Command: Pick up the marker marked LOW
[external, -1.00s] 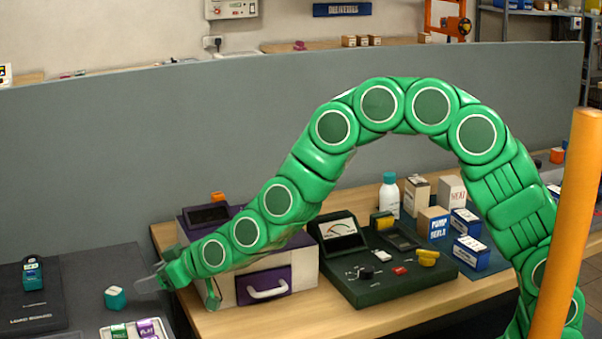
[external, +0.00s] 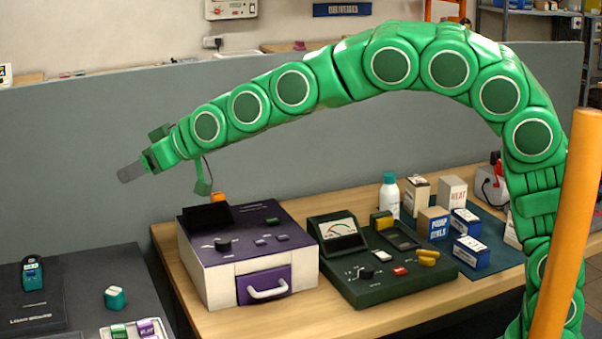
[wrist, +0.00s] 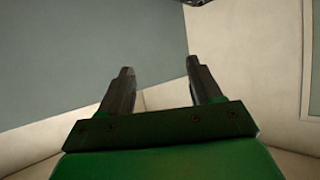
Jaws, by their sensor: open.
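My gripper (external: 130,172) is raised high in front of the grey partition, well above the left counter. In the wrist view its two fingers (wrist: 162,80) are apart with nothing between them. A teal block (external: 115,298) with a pale top stands alone on the dark left counter, far below the gripper. A white tray (external: 108,335) at the bottom edge holds a green block (external: 119,332) and a purple block (external: 146,328), and is partly cut off. I cannot read LOW on any of them, so I cannot tell which is the marker.
A dark teal device (external: 32,273) stands on a dark board at the far left. A white and purple box (external: 230,270) and a dark green meter panel (external: 375,285) stand on the wooden table. A bottle (external: 389,195) and small boxes are behind. An orange pole (external: 568,230) rises at right.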

